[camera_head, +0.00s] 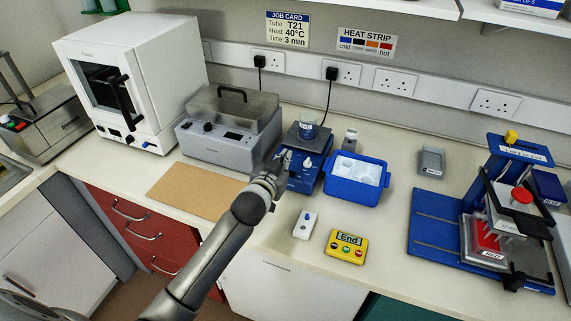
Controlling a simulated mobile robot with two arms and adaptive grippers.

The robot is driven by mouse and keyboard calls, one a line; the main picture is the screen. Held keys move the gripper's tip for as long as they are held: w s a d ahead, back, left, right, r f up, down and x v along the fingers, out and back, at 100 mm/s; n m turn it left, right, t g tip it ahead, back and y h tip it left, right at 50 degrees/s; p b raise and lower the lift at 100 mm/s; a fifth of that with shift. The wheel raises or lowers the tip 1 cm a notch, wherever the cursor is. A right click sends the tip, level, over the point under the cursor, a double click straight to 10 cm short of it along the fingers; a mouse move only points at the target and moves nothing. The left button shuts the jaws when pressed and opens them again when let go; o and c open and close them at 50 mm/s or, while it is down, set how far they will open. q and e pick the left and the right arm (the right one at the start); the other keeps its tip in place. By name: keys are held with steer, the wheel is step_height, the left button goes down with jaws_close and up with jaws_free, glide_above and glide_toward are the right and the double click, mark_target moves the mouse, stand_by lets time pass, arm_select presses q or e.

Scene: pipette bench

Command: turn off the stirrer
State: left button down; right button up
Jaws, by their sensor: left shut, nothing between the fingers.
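The stirrer is a small blue unit (301,183) at the middle of the bench, with a dark top plate. A small vial (307,129) with a label stands on its top. A pale knob shows on the stirrer's front face. My left gripper (284,157) is shut and empty at the stirrer's left front edge; whether it touches the casing I cannot tell. It covers part of the stirrer's left side. My right gripper is not in view.
A blue tub (341,195) with white contents stands close on the stirrer's right. A grey water bath (207,144) is at left, behind a brown board (182,190). A yellow timer reading "End" (346,256) and a white switch box (305,226) lie in front.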

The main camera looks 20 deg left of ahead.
arm_select(q)
steer(key=x, duration=0.2)
steer(key=shift+w, duration=0.3)
step_height(320, 180, down, 3)
steer(key=shift+w+a+r+p, duration=0.1)
steer(key=shift+r+p, duration=0.15)
steer(key=shift+p, duration=0.3)
steer(key=shift+a+f, duration=0.1)
steer(key=shift+f, duration=0.7)
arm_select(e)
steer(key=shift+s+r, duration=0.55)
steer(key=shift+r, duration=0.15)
